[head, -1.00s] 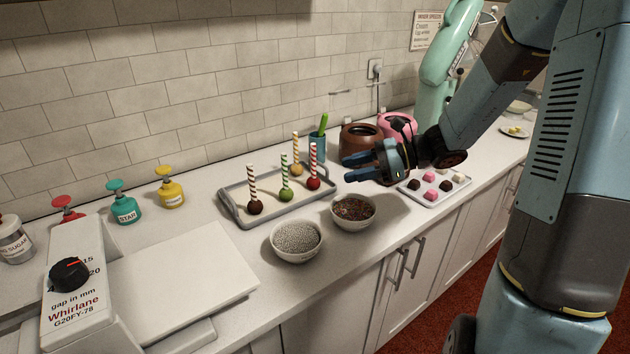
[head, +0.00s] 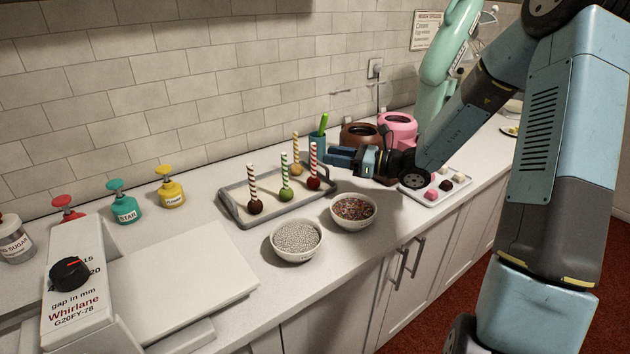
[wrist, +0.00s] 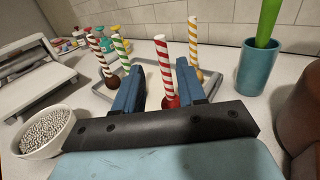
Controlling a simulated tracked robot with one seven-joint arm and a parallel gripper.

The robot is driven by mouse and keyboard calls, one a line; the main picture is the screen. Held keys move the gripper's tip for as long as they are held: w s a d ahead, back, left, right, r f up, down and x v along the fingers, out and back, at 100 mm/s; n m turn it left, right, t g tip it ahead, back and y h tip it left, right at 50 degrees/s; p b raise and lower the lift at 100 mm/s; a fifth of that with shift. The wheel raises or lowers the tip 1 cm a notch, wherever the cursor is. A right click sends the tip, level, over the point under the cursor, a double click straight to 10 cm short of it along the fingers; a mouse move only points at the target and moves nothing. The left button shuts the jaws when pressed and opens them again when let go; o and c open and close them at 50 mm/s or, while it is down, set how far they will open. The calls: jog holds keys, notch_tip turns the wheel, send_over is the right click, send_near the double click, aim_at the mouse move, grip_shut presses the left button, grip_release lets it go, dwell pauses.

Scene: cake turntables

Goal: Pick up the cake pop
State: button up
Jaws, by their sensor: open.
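Cake pops stand stick-up on a grey tray (head: 228,208) in the head view. They are a red one (head: 314,183) with a red-striped stick, a green one (head: 285,194), a dark brown one (head: 255,207) and a caramel one (head: 296,169) with a yellow-striped stick. My gripper (head: 338,157) is open and empty, just right of the tray, pointing left toward the red pop. In the wrist view, the red pop (wrist: 170,101) stands ahead between my two fingers (wrist: 158,80), its lower part partly hidden by my gripper. I cannot tell if it is between the fingertips or beyond them.
Bowls of silver beads (head: 296,238) and coloured sprinkles (head: 354,209) stand before the tray. A teal cup (head: 318,147) with a green tool is behind my gripper. Brown (head: 360,134) and pink (head: 398,126) pots and a sweets tray (head: 433,201) are at right.

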aim_at(313, 167)
jog(key=shift+w+r+x, duration=0.15)
jog(key=shift+x, duration=1.5)
jog(key=shift+w+r+x, duration=0.1)
jog(key=shift+w+x, duration=0.1)
jog(key=shift+x, duration=1.45)
jog(key=shift+d, duration=0.1)
jog(key=shift+c, duration=0.5)
grip_shut()
